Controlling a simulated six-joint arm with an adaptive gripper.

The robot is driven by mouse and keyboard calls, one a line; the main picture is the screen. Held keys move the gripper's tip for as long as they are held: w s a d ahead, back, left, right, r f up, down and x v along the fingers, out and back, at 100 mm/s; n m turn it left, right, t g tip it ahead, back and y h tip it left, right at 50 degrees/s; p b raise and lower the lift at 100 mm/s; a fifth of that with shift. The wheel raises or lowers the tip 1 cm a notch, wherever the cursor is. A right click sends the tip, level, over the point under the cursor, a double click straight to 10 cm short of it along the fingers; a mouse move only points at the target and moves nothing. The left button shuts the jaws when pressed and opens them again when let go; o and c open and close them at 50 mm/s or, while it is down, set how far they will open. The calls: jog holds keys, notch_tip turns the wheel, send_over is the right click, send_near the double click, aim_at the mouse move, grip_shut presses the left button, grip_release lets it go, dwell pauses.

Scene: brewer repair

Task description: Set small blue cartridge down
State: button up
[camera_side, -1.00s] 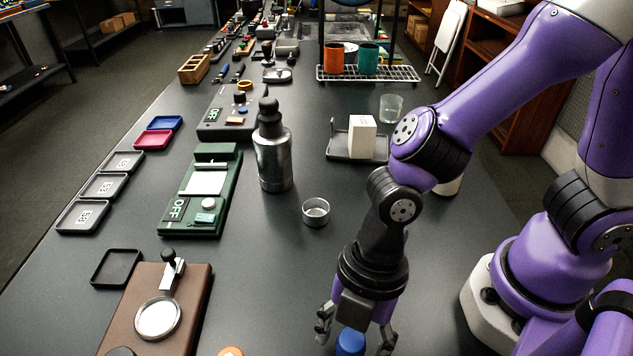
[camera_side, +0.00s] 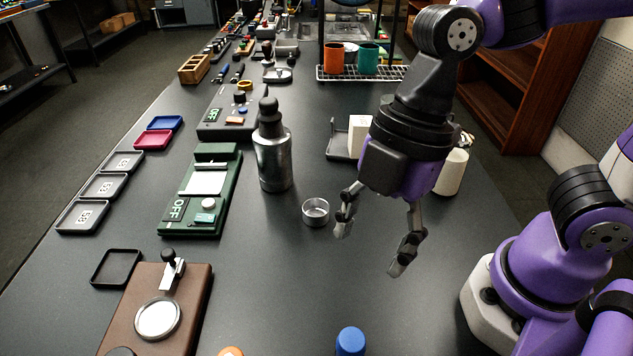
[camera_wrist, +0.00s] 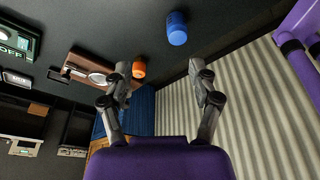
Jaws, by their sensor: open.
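The small blue cartridge (camera_side: 350,342) stands upright on the dark table at the bottom edge of the side view, its lower part cut off by the frame. It also shows in the wrist view (camera_wrist: 177,28), near the top, apart from the fingers. My gripper (camera_side: 370,252) is open and empty, raised above the table to the right of the small metal cup. In the wrist view its two fingers (camera_wrist: 163,82) are spread with nothing between them but background.
An orange cartridge (camera_wrist: 139,68) stands near the blue one. A brown board (camera_side: 185,300) with a round metal ring lies at front left. A metal cup (camera_side: 316,211) and tall steel bottle (camera_side: 273,150) stand mid-table. A white box (camera_side: 359,135) is behind my gripper.

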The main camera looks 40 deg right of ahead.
jog(key=w+d+r+m+t+h, duration=0.1)
jog(key=w+d+m+t, duration=0.1)
jog(key=d+m, duration=0.5)
jog(key=w+d+r+m+t+h, duration=0.2)
jog(key=d+m+t, duration=0.1)
jog(key=d+m, duration=0.5)
jog(key=m, duration=0.3)
jog(key=shift+d, duration=0.25)
